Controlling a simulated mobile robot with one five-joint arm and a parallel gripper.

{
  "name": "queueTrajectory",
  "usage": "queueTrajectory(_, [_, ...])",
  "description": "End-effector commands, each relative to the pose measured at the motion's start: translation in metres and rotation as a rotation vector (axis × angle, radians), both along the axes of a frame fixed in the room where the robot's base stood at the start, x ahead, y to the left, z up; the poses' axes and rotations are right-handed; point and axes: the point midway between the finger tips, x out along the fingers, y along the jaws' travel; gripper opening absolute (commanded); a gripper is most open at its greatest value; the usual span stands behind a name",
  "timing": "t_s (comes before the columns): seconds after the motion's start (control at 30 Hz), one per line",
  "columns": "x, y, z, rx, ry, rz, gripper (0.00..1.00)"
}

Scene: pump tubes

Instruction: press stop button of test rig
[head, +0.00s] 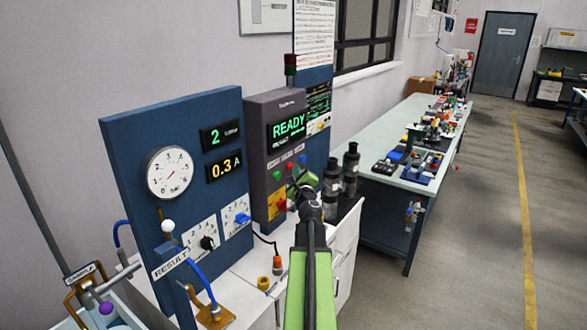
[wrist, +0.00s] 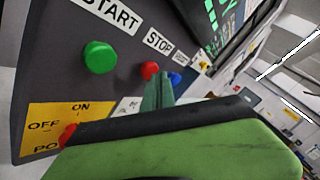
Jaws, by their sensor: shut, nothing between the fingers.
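The test rig (head: 262,112) is a dark grey cabinet with a lit screen (head: 289,127) reading READY. In the wrist view, its red button (wrist: 150,70) sits below the STOP label (wrist: 159,42). The green START button (wrist: 100,57) is to its left and a blue button (wrist: 174,78) to its right. My gripper (head: 304,184) is in front of the panel, shut and empty. In the wrist view, my gripper's tip (wrist: 158,88) appears just below and right of the red button, overlapping part of the blue one. I cannot tell whether it touches the panel.
A yellow plate with a red power switch (wrist: 69,134) is low on the panel. A blue gauge board (head: 125,150) stands left of the rig. Dark bottles (head: 332,185) stand close to the right of my gripper. A long, crowded workbench (head: 400,170) extends behind; the floor at right is clear.

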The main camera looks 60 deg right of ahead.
Motion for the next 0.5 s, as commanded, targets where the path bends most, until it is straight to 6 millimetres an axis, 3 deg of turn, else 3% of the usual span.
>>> queueTrajectory(0.5, [0.0058, -0.0004, 0.0003, -0.001, 0.0, 0.002, 0.0])
